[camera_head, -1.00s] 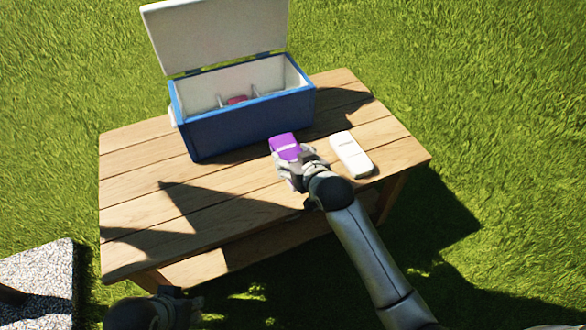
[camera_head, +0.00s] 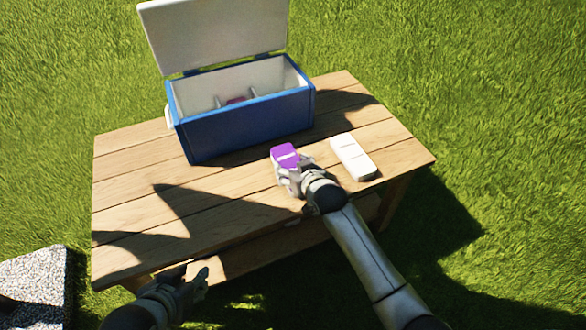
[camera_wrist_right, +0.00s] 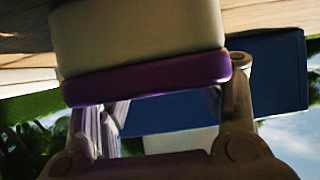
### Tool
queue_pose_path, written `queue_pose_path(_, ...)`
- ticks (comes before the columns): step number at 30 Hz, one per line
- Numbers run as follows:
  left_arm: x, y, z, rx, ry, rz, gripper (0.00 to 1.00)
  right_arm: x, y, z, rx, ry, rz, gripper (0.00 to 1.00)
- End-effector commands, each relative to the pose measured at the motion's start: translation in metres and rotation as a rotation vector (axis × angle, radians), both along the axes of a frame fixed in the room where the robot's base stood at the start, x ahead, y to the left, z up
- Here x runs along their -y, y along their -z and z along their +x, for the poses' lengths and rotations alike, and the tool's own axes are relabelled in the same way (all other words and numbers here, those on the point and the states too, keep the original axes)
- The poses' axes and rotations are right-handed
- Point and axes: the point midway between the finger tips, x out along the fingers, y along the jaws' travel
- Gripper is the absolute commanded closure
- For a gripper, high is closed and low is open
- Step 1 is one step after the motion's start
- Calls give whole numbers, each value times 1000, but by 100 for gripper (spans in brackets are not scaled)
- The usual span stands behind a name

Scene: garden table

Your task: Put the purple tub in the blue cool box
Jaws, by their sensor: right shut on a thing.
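The purple tub (camera_head: 285,155) is at my right gripper (camera_head: 289,176), in front of the cool box's right part. My right gripper is shut on it. In the right wrist view the tub (camera_wrist_right: 145,75) shows a pale body and a purple rim between the fingers. I cannot tell whether it touches the table. The blue cool box (camera_head: 245,128) stands on the table with its white lid raised. Inside are white dividers and a small dark pink thing (camera_head: 236,100). My left gripper (camera_head: 191,270) is empty, fingers apart, near the table's front left edge.
A white oblong thing (camera_head: 354,157) lies on the wooden table (camera_head: 130,200), right of the tub. The table's left part is clear. A speckled grey block (camera_head: 33,287) stands on the grass at lower left.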

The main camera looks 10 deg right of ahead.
Motion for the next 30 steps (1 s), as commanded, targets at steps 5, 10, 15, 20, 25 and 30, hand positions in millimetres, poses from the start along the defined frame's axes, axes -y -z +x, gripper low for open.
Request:
queue_pose_path(5, 0, 0, 0, 1, 0, 0, 66, 0, -1, 0, 3, 0, 1, 69)
queue_pose_path(10, 1, -1, 2, 9, 1, -2, 66, 0, 2, 0, 2, 0, 1, 69)
queue_pose_path(15, 1, -1, 2, 11, 1, -3, 66, 0, 3, 0, 0, 0, 0, 17)
queue_pose_path(20, 1, -1, 2, 10, 1, -3, 66, 0, 3, 0, 0, 0, 0, 16)
queue_pose_path(25, 1, -1, 2, 10, 1, -3, 66, 0, 2, 0, 0, 0, 0, 16)
queue_pose_path(30, -1, 1, -4, -23, -2, 4, 66, 1, -2, -3, -1, 0, 0, 16)
